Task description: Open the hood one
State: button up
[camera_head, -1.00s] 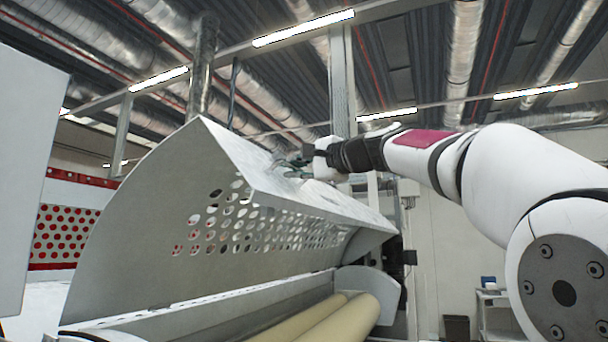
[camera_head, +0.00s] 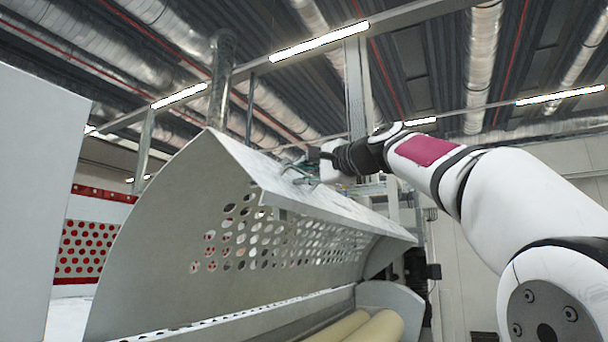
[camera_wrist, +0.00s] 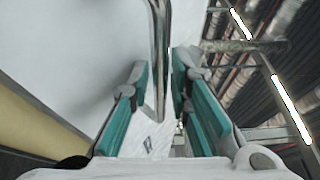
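The hood (camera_head: 150,262) is a large pale grey curved cover with a band of round holes. It stands raised and tilted above the machine's rollers. A thin metal bar handle (camera_head: 296,172) sits on its upper face. My gripper (camera_head: 306,168) is at this handle, small and partly unclear in the head view. In the wrist view, the two teal-padded fingers of my gripper (camera_wrist: 170,95) are apart. The handle (camera_wrist: 160,55) runs between them, with a gap visible by the right finger. The hood's white surface (camera_wrist: 75,50) fills the left of that view.
Cream rollers (camera_head: 378,328) lie below the hood. A white panel (camera_head: 35,180) stands close at the left, with a red-dotted panel (camera_head: 82,250) behind it. Ceiling ducts and lamps are overhead. A metal post (camera_head: 357,90) rises behind the hood.

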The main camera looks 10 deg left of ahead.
jog(key=shift+s+d, duration=0.35)
jog(key=shift+d, duration=0.15)
jog(key=v, duration=1)
jog(key=shift+s+d, duration=0.3)
jog(key=shift+f, duration=0.1)
jog(key=s+d+f+n+g+h+b, duration=0.1)
jog(key=s+d+f, duration=0.5)
jog(key=f, duration=1.1)
jog(key=s+d+f+n+g+h+b, duration=0.2)
jog(key=s+d+f+n+h, duration=0.3)
jog(key=s+f, duration=0.5)
jog(key=s+d+f+n+g+h+b, duration=0.2)
jog(key=s+d+f+g+h, duration=0.2)
jog(key=f, duration=2.2)
jog(key=s+d+h, duration=0.3)
jog(key=s+d, duration=0.2)
jog(key=shift+f+n, duration=0.2)
jog(key=shift+n, duration=0.2)
jog(key=shift+a, duration=0.1)
